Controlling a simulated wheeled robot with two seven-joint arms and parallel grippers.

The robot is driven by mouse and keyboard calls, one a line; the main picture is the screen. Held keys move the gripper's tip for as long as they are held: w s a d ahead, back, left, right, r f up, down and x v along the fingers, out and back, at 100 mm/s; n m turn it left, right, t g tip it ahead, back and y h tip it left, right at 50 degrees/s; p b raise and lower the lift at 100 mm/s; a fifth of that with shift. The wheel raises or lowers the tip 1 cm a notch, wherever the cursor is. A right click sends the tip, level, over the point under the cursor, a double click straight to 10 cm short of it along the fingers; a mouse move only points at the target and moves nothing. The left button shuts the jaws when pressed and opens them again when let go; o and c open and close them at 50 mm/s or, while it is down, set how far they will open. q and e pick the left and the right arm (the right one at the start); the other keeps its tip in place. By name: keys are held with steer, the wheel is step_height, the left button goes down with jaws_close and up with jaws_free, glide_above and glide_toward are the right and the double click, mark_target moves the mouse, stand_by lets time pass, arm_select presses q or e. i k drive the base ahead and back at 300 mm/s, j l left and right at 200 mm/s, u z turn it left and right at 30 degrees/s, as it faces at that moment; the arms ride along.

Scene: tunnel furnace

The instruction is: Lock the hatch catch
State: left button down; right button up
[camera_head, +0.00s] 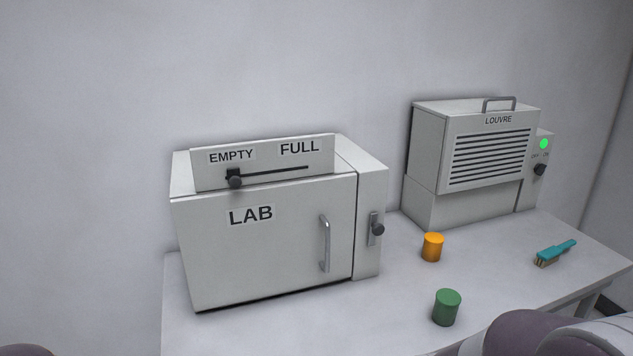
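A light grey box labelled LAB (283,258) stands on the left of the table, its front door closed against the body. The door has a vertical bar handle (324,244) near its right edge. On the panel right of the door is a catch with a dark round knob (378,230) on a short metal plate. Which position counts as locked cannot be told. No gripper shows in view. Parts of my own arms show only at the lower right and the lower left corner, away from the catch.
A slider panel marked EMPTY and FULL (265,163) tops the box, its knob at EMPTY. An orange cylinder (432,247), a green cylinder (446,307) and a teal brush (555,253) are on the table (400,290). A LOUVRE unit (430,165) with a green light stands behind.

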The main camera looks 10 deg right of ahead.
mark_target(376, 228)
steer(key=i+l+z, duration=0.7)
steer(key=l, duration=0.2)
steer(key=k+l, duration=0.05)
steer(key=k, duration=0.05)
